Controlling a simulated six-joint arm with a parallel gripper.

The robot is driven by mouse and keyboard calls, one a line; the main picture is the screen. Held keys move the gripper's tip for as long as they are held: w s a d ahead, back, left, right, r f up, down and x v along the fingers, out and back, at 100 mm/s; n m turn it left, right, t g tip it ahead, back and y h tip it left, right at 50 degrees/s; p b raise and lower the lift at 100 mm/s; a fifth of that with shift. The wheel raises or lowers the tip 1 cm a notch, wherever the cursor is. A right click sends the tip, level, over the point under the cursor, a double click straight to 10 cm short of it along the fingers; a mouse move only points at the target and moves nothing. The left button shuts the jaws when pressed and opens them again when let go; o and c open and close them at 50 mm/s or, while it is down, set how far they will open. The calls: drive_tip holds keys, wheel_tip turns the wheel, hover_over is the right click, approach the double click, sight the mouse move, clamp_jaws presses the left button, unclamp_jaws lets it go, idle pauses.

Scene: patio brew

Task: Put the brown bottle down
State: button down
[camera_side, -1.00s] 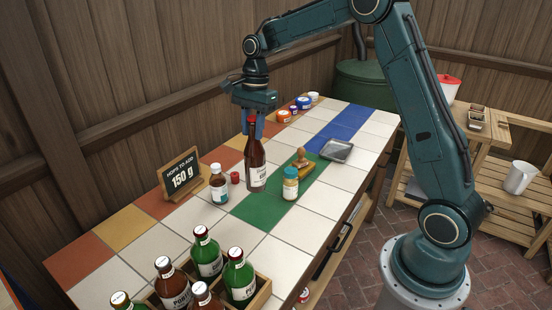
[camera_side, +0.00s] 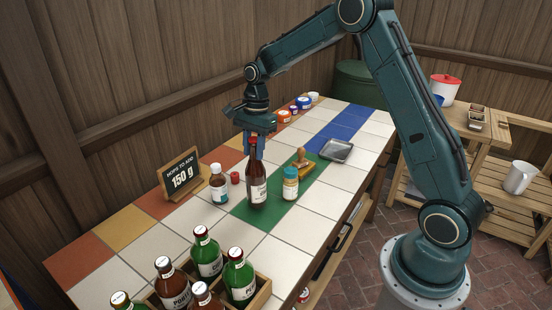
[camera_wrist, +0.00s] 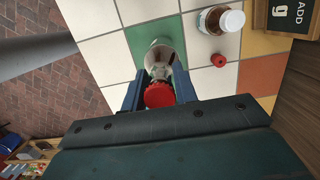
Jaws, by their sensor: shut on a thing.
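The brown bottle (camera_side: 257,187) with a white label stands upright at the green tiles of the counter in the side view. Its base looks to be at the tile surface, though contact is hard to confirm. My gripper (camera_side: 258,150) is above it, shut on its neck. In the wrist view, the blue fingers (camera_wrist: 161,92) flank the neck just beyond the red cap (camera_wrist: 159,95). The bottle's body (camera_wrist: 159,61) shows beyond the cap over green and white tiles.
Left of the bottle are a white-capped bottle (camera_side: 219,184) and a small red cap (camera_side: 235,178). A bottle crate (camera_side: 262,293) is in front. White tiles are clear between.

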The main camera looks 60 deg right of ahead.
drive_tip(key=shift+f, duration=0.9)
drive_tip(key=c, duration=1.1)
unclamp_jaws()
drive_tip(key=shift+f, duration=0.1)
drive_tip(key=r, duration=0.4)
drive_tip(key=d+r, duration=0.1)
drive_tip(key=r, duration=0.3)
drive_tip(key=d+r, duration=0.1)
drive_tip(key=r, duration=0.3)
drive_tip(key=shift+r, duration=0.1)
drive_tip(key=shift+a, duration=0.1)
